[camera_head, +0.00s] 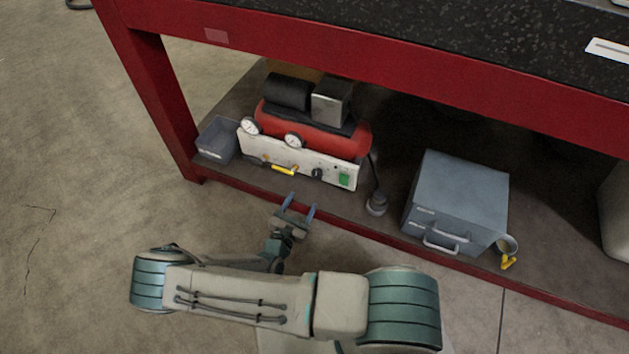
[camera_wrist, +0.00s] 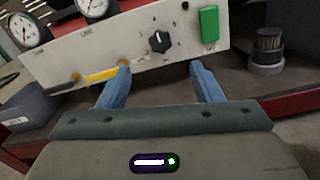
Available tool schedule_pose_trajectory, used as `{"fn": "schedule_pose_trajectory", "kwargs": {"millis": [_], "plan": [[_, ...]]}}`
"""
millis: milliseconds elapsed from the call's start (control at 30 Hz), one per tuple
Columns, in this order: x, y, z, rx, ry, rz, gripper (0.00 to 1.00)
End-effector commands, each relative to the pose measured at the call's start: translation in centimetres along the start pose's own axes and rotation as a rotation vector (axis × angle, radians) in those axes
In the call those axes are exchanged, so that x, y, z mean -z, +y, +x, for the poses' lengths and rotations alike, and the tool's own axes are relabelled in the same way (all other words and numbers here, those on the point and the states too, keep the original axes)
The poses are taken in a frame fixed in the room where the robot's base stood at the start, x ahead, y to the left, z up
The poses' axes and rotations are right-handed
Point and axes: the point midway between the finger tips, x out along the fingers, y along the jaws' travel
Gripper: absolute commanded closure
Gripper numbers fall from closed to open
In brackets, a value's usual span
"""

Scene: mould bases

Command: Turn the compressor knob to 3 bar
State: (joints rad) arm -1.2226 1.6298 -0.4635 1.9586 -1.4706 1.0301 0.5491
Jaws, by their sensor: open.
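The compressor (camera_head: 314,136) has a red tank and a pale front panel, and stands on the lower shelf of the red bench. Its black knob (camera_head: 317,173) sits on the panel between a yellow handle (camera_head: 285,170) and a green switch (camera_head: 344,180). In the wrist view the knob (camera_wrist: 159,41) shows a light pointer mark; the scale around it is too small to read. My gripper (camera_head: 301,203) is open and empty in front of the panel. In the wrist view its blue fingers (camera_wrist: 160,66) are spread below the knob, apart from it.
Two gauges (camera_head: 293,140) sit on the compressor's front. A grey bin (camera_head: 217,139) stands to its left. To its right are a dark round brush-like item (camera_head: 376,203), a grey metal box (camera_head: 459,190) and a cup (camera_head: 508,244). The bench top (camera_head: 400,40) overhangs the shelf.

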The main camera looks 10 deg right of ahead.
Motion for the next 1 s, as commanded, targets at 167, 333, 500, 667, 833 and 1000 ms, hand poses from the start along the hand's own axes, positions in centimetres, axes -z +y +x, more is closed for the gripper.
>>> {"fn": "schedule_pose_trajectory", "kwargs": {"millis": [167,333,500,667,833,1000], "plan": [[0.3,-0.2,4.0,0.003,-0.003,0.000,0.41],[0.3,-0.1,7.4,0.004,-0.002,0.002,0.41],[0.2,-0.1,9.8,0.003,-0.002,0.001,0.41],[0.0,-0.1,10.7,0.003,-0.001,0.002,0.41],[0.0,0.0,10.9,0.002,0.000,0.002,0.41],[0.0,-0.1,10.9,0.003,0.000,0.001,0.55]]}}
